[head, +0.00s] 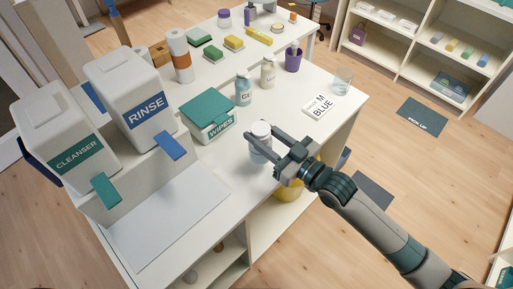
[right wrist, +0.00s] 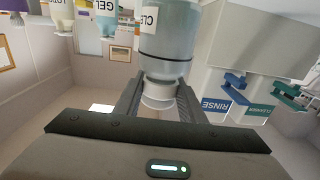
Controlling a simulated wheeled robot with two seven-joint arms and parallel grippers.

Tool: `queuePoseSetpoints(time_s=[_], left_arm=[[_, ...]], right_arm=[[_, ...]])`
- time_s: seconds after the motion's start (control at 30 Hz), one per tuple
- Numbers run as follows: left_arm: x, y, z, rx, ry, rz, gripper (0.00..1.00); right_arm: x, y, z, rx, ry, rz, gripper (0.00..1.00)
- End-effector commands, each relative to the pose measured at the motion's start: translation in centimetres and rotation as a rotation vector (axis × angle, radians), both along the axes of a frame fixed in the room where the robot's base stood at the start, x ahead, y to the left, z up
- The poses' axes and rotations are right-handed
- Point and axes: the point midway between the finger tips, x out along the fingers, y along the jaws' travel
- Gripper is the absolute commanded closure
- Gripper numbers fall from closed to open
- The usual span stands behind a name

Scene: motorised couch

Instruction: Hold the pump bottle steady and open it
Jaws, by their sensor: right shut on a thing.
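A clear bluish bottle (head: 260,153) with a white top is at the right edge of the white counter, its label partly readable as "CLE" in the right wrist view (right wrist: 168,35). My right gripper (head: 262,142) reaches in from the right. Its fingers are around the bottle's upper part. In the right wrist view the fingers (right wrist: 160,100) close on the white neck or cap, below the bottle's body in that picture. I cannot tell whether the bottle's base rests on the counter. No pump head shows clearly. My left gripper is out of view.
A green-lidded wipes box (head: 208,115) stands left of the bottle. Gel (head: 243,92) and lotion (head: 268,74) bottles stand behind. Cleanser (head: 65,130) and rinse (head: 130,90) dispensers are at left. A pale mat (head: 170,220) lies clear in front. A yellow bin (head: 288,192) is below.

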Motion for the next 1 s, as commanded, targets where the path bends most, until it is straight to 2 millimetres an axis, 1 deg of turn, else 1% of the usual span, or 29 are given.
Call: queuePoseSetpoints(time_s=[0.03, 0.13, 0.3, 0.57, 0.67, 1.0], left_arm=[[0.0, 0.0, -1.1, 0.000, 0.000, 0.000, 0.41], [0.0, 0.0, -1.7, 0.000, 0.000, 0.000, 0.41], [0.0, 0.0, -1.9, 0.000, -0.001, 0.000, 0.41], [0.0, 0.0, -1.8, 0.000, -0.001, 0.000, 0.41], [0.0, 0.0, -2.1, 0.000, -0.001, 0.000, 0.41], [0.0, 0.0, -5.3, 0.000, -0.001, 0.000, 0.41]], right_arm=[[0.6, 0.4, -0.9, 0.001, -0.002, 0.000, 1.00], [1.3, 1.0, -1.2, 0.001, -0.001, 0.000, 1.00], [1.8, 1.3, -1.3, 0.000, -0.001, 0.000, 1.00], [1.8, 1.3, -1.3, -0.001, -0.001, 0.000, 1.00], [1.7, 1.3, -1.6, 0.000, 0.000, 0.000, 1.00], [1.7, 1.3, -4.8, -0.001, -0.001, 0.000, 1.00]])
